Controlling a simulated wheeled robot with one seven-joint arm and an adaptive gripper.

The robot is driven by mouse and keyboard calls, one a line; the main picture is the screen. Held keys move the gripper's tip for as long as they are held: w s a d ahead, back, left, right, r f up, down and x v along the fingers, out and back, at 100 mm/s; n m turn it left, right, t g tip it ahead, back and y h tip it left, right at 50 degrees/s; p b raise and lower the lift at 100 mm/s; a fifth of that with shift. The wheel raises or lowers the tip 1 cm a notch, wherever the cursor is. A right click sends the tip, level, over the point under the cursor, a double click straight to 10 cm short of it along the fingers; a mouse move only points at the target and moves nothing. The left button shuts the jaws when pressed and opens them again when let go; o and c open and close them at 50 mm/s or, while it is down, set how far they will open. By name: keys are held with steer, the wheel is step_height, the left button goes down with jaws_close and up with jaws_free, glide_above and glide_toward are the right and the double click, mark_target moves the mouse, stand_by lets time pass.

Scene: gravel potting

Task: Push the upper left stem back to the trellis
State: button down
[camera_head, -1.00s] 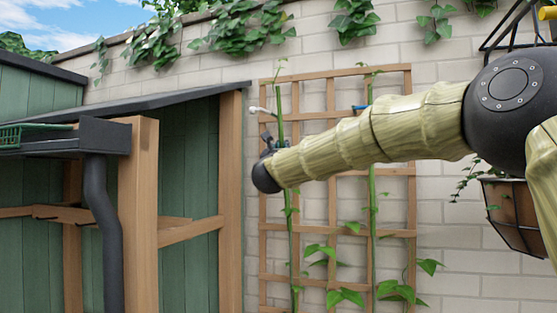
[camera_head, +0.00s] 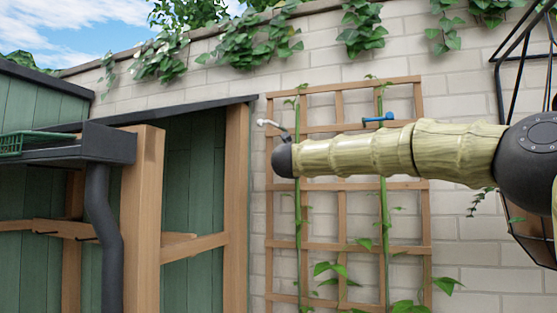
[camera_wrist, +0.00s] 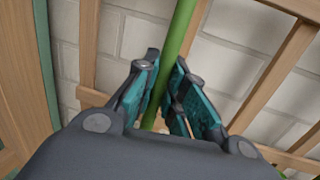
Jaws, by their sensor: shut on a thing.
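The wooden trellis (camera_head: 340,187) stands against the pale brick wall, and a slat of it shows in the wrist view (camera_wrist: 88,40). The upper left stem (camera_head: 298,112) is thin and green and runs up the trellis's left part. In the wrist view the stem (camera_wrist: 182,30) passes between the teal-padded fingers of my gripper (camera_wrist: 166,70), which is shut on it. I cannot tell how much gap is left between stem and slats.
A second stem (camera_head: 384,205) climbs on the right. A wooden shelter post (camera_head: 236,190) stands close on the left. A hanging basket (camera_head: 530,225) is at right.

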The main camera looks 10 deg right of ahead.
steer(key=shift+d, duration=0.2)
steer(key=c, duration=1.6)
jaws_free()
steer(key=shift+w, duration=0.15)
steer(key=shift+o, duration=0.6)
steer(key=shift+w+d+f, duration=0.15)
steer(key=shift+w+d, duration=0.05)
steer(key=shift+d, duration=0.05)
steer(key=shift+s+a, duration=0.45)
steer(key=shift+s, duration=0.15)
steer(key=r+v, duration=0.1)
steer(key=v, duration=0.9)
steer(key=shift+s+d+f, duration=0.2)
steer(key=shift+s+f, duration=0.25)
steer(key=shift+f, duration=0.05)
